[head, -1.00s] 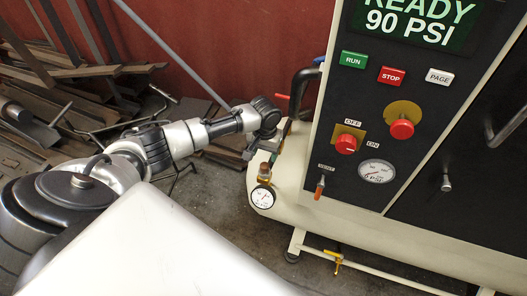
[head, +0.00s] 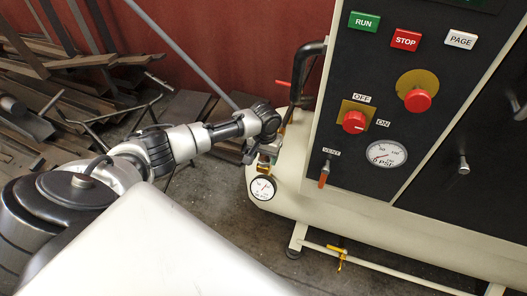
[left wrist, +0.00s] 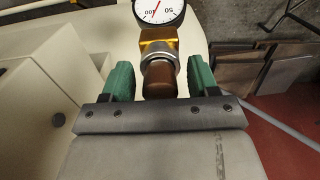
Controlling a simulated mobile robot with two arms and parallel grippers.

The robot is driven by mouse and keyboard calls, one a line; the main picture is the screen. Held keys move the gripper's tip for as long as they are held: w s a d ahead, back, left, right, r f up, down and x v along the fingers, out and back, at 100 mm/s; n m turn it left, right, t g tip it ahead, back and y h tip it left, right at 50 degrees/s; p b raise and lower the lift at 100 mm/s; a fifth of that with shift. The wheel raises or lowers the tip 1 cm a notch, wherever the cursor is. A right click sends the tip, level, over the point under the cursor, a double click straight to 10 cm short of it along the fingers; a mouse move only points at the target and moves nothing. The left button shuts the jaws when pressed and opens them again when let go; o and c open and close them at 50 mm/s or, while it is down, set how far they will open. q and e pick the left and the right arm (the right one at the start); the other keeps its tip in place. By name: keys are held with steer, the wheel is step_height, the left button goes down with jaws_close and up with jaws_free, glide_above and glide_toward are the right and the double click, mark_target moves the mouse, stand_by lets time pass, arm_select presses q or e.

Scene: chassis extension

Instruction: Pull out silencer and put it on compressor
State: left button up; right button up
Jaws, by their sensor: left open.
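The silencer (left wrist: 159,80) is a short brown-bronze cylinder seated in a silvery collar on a brass fitting beside a round white gauge in the left wrist view. My left gripper (left wrist: 160,84) is open, with its green-padded fingers on either side of the silencer and a gap on both sides. In the head view my left gripper (head: 254,152) is at the left end of the cream compressor (head: 400,222), just above the gauge (head: 263,188), and largely hides the silencer. My right gripper is out of view.
The control panel has red knobs (head: 353,121), buttons and an orange vent lever (head: 324,175) to the right of my gripper. A black pipe (head: 302,75) rises behind it. Metal scrap (head: 70,80) lies at left by the red wall. A yellow valve (head: 338,258) hangs below the tank.

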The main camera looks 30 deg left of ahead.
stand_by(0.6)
arm_select(q)
steer(key=shift+p, duration=0.5)
steer(key=shift+p, duration=0.4)
steer(key=shift+c, duration=0.4)
steer(key=c, duration=0.7)
steer(key=o, duration=1.3)
steer(key=shift+c, duration=0.2)
step_height(320, 180, up, 11)
steer(key=shift+f+p, duration=0.1)
steer(key=shift+p, duration=0.35)
